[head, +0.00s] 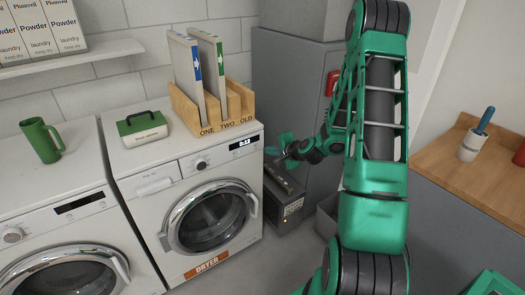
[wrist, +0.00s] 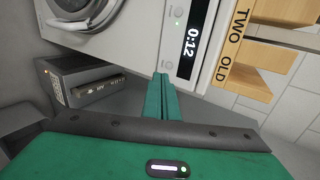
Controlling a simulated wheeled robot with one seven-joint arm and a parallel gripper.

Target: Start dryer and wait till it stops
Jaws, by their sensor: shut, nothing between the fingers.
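The white dryer (head: 150,187) stands in the middle of the head view, with an orange DRYER label (head: 207,265) below its closed round door (head: 208,218). Its lit display (head: 243,143) also shows in the wrist view (wrist: 189,48), where it reads 0:12. A round knob (head: 201,164) sits left of the display. Small round buttons (wrist: 179,11) flank the display in the wrist view. My gripper (head: 280,146) is beside the dryer's right front corner. Its fingers (wrist: 160,80) are shut and empty, and their tips appear near the display's end of the panel. I cannot tell whether they touch it.
A wooden rack (head: 238,108) with folders stands on the dryer. Another machine (head: 45,195) with a green mug (head: 41,139) stands left. A grey box (head: 285,205) is on the floor right of the dryer. A wooden counter (head: 455,160) is at right.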

